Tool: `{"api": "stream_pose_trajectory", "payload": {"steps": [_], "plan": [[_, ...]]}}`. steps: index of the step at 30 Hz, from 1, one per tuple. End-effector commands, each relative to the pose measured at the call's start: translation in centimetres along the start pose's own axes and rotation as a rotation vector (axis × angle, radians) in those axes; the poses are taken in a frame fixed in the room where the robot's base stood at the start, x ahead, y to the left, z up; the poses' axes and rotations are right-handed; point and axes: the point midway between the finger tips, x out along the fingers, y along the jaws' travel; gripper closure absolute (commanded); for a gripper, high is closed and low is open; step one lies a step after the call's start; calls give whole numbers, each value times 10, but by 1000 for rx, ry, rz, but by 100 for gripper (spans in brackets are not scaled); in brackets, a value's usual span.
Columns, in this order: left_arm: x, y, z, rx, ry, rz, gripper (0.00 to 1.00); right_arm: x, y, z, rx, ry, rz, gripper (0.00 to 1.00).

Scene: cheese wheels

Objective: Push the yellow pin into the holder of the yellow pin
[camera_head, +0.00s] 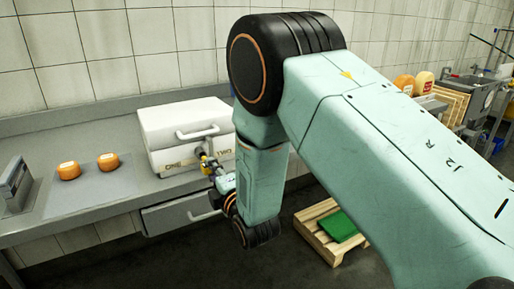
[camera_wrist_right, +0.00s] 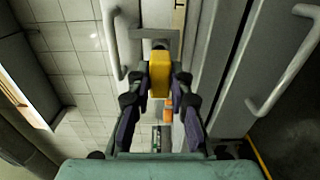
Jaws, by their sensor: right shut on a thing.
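The yellow pin (camera_wrist_right: 159,82) is between the fingers of my right gripper (camera_wrist_right: 161,92) in the right wrist view. The fingers are shut on it from both sides. A grey metal bracket (camera_wrist_right: 170,37), which looks like the pin's holder, is just beyond the pin. I cannot tell how far the pin sits in it. In the head view, my right gripper (camera_head: 211,168) is at the front of a white box (camera_head: 178,131) with a handle on its lid, near the printed words. My own arm hides part of the box's right side. My left gripper is not in view.
Two orange cheese wheels (camera_head: 69,171) (camera_head: 108,161) lie on a grey mat on the counter (camera_head: 120,200) at left. A drawer (camera_head: 180,214) with a handle is below the box. A wooden crate (camera_head: 313,236) with a green item stands on the floor.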

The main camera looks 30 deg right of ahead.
Motion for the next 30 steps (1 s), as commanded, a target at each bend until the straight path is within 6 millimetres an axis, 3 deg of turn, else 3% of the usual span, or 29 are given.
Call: {"api": "stream_pose_trajectory", "payload": {"steps": [30], "plan": [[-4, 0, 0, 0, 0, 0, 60, -17, 1, 0, 0, 0, 0, 100]]}}
